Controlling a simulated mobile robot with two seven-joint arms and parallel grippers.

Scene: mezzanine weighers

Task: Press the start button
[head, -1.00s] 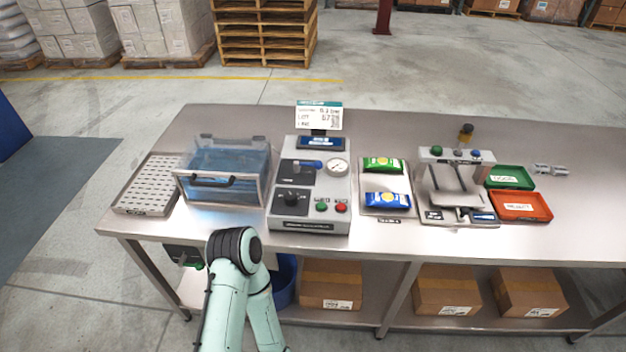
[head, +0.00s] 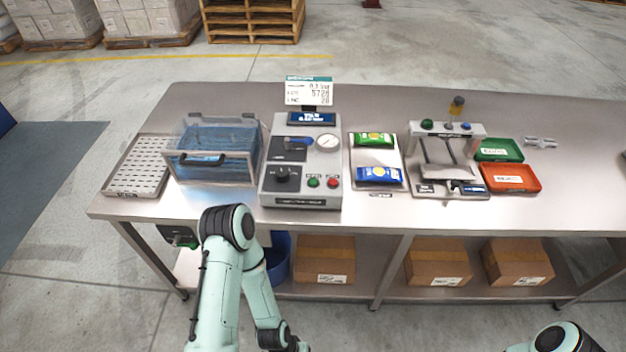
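A grey control box (head: 301,164) stands on the steel table. Its front panel has a green button (head: 313,183) and a red button (head: 333,183) side by side, with small labels above them too small to read. A black knob (head: 283,175), a blue-handled lever (head: 299,141) and a round gauge (head: 327,143) are also on it. A separate device to the right has another green button (head: 427,124) on its top bar. My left arm is bent in front of the table, below the control box. My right arm shows only at the bottom right edge. Neither gripper is in view.
A clear-lidded bin (head: 214,150) and a perforated tray (head: 137,167) stand left of the box. A tray with a green packet (head: 373,139) and a blue packet (head: 380,175) lies to its right. Green (head: 499,149) and red (head: 511,177) trays lie further right.

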